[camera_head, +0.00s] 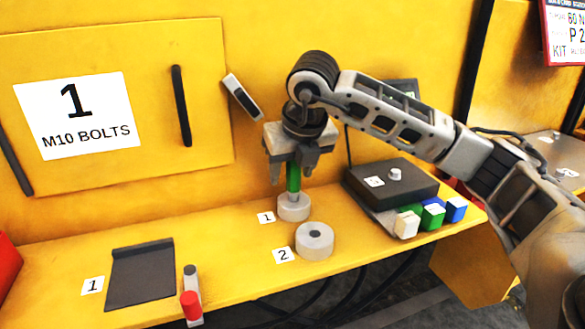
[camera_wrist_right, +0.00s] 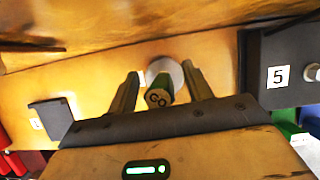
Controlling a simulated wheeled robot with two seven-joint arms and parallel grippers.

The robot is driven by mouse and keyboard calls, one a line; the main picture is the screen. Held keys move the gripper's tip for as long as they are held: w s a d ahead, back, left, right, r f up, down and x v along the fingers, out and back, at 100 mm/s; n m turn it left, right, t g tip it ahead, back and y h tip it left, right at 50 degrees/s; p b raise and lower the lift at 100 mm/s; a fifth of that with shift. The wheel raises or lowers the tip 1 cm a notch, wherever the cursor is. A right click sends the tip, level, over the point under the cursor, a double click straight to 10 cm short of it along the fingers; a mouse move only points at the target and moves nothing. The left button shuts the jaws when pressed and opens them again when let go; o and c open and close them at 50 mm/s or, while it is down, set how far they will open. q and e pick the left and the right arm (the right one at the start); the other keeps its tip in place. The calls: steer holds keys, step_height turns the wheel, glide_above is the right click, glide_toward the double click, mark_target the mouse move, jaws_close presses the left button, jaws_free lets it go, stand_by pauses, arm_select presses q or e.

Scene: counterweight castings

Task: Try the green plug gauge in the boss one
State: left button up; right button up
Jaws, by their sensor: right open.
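The green plug gauge (camera_head: 293,179) stands upright at the top of boss one (camera_head: 293,208), a short grey cylinder by the label 1. Its lower end meets the boss's middle; how deep it sits I cannot tell. My right gripper (camera_head: 292,174) points down over it, with a finger on each side of the green handle. In the right wrist view the fingers (camera_wrist_right: 162,84) are open, with gaps beside the handle. The handle's end (camera_wrist_right: 158,97) reads GO, and part of the boss (camera_wrist_right: 168,72) shows behind it. My left gripper is out of view.
Boss two (camera_head: 314,240), with a hole on top, stands just in front. A dark box (camera_head: 392,181) and white, green and blue blocks (camera_head: 433,215) are at right. A dark mat (camera_head: 141,275) and a red-ended gauge (camera_head: 191,305) lie at left.

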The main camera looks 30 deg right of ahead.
steer(key=shift+r, duration=0.4)
arm_select(q)
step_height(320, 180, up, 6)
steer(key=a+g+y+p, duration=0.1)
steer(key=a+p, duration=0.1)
steer(key=p, duration=1.2)
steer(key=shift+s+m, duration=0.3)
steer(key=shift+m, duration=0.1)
arm_select(e)
steer(key=w+v, duration=0.2)
steer(key=v, duration=1.1)
steer(key=w+r+v, duration=0.1)
steer(key=w+v, duration=0.1)
steer(key=v, duration=1.1)
steer(key=shift+d+r, duration=0.3)
steer(key=shift+r, duration=0.15)
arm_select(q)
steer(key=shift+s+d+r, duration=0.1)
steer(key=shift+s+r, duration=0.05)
arm_select(e)
steer(key=shift+s, duration=0.1)
